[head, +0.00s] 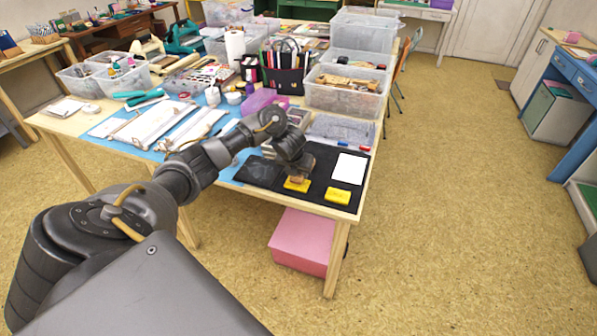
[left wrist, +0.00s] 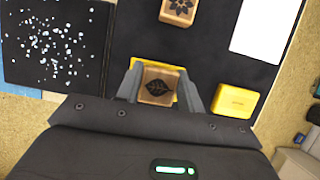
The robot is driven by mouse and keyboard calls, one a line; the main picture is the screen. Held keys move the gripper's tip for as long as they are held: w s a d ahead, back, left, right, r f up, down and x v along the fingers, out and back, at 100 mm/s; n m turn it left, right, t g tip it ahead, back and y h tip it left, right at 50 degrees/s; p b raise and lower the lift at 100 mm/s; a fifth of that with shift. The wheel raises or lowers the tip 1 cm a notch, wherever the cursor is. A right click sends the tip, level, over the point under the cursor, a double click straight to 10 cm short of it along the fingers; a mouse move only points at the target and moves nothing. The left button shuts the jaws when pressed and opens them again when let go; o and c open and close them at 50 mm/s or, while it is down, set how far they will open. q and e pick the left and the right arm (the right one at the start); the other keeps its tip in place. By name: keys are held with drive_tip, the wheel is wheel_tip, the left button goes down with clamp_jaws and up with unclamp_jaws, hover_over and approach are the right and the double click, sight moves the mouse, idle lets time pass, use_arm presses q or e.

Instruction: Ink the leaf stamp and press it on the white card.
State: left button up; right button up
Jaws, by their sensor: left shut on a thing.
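My left gripper (head: 294,170) is shut on the leaf stamp (left wrist: 158,87), a wooden block with a dark leaf picture on its top, held between both fingers in the left wrist view. A yellow inkpad (head: 297,185) lies right under it and is mostly hidden by the stamp; whether the two touch I cannot tell. A second yellow inkpad (left wrist: 236,100) lies to the right, also in the head view (head: 338,195). The blank white card (head: 350,168) lies behind it, at the upper right of the left wrist view (left wrist: 264,28). My right gripper is out of view.
A flower stamp (left wrist: 178,11) stands ahead of the held stamp. A dark speckled sheet (left wrist: 55,42) lies to the left. All lie on or beside a black mat (left wrist: 218,66) near the table corner. Clear bins (head: 345,92) and a tool caddy (head: 284,80) stand farther back.

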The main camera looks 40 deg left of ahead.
use_arm(q)
drive_tip(key=shift+f+b, duration=0.35)
drive_tip(key=shift+f, duration=0.1)
drive_tip(key=shift+s+f, duration=0.1)
idle(1.2)
drive_tip(key=shift+r+p, duration=0.65)
drive_tip(key=shift+r, duration=0.05)
wheel_tip(320, 180, up, 6)
drive_tip(key=p, duration=0.5)
drive_tip(key=shift+f, duration=0.2)
drive_tip(key=shift+o, duration=0.6)
drive_tip(key=shift+f, duration=0.1)
drive_tip(key=shift+c, duration=0.6)
